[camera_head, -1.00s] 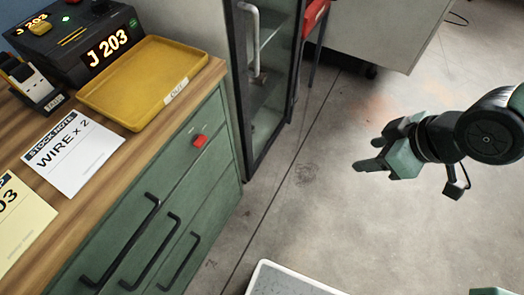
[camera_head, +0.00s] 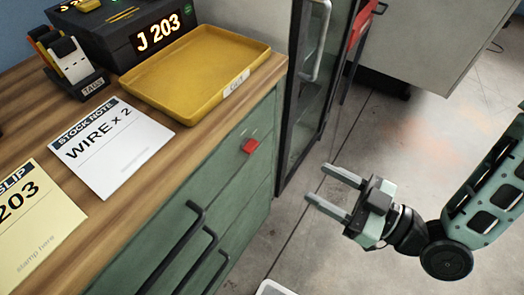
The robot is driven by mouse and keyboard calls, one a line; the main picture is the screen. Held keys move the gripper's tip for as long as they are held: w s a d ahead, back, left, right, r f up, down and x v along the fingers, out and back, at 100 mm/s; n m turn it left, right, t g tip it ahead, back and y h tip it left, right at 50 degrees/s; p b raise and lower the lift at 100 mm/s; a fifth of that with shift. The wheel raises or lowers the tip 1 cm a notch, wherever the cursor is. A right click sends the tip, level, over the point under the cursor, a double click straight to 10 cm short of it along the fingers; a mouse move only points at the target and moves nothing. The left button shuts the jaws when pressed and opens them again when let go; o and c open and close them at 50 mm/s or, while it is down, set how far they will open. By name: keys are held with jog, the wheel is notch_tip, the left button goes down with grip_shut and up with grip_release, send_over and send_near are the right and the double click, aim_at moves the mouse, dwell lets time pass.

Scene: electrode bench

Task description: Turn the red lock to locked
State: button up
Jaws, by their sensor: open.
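The red lock (camera_head: 250,146) is a small red block on the upper right of the green cabinet's (camera_head: 215,190) front, near the top drawer's edge. My gripper (camera_head: 317,185) is open and empty, with its two fingers pointing left toward the cabinet. It is to the right of the lock and a little lower in the picture, with a clear gap between them. Nothing hides the lock. The marks beside it are too small to read.
The wooden bench top (camera_head: 178,150) holds a yellow tray (camera_head: 190,80), a stock note (camera_head: 110,145), a yellow slip (camera_head: 35,225) and a black J 203 box (camera_head: 120,50). Black drawer handles (camera_head: 180,245) stick out below. A glass-door cabinet (camera_head: 305,90) stands behind.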

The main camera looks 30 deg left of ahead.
aim_at(255, 148)
jog(key=a, duration=0.4)
jog(key=w+a, duration=0.1)
jog(key=a, duration=0.4)
jog(key=a+p, duration=0.1)
jog(key=a, duration=0.4)
jog(key=shift+w+a, duration=0.15)
grip_shut()
jog(key=shift+f, duration=0.1)
